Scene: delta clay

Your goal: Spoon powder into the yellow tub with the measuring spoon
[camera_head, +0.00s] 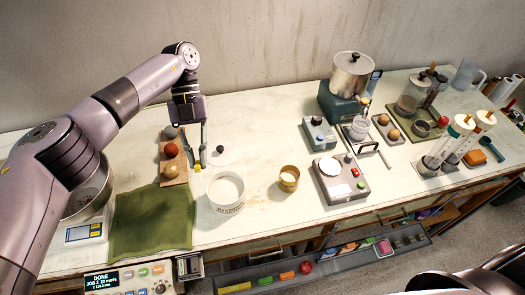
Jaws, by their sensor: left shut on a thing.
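My left gripper (196,160) points down beside the wooden ball rack, above the table behind the white tub. It is shut on a thin thing, which I take to be the measuring spoon; the fingers mostly hide it. The open white tub (225,205) holds pale powder (226,188). The small yellow tub (289,180) stands upright and open to its right, apart from the gripper. A round white lid with a dark knob (220,149) lies behind the white tub. My right gripper is out of view; only dark parts of me show at the lower right.
A wooden rack (173,158) with several balls and a green cloth (150,222) lie at left, next to a scale with a metal bowl (88,232). A grey device with a white plate (340,181) stands right of the yellow tub.

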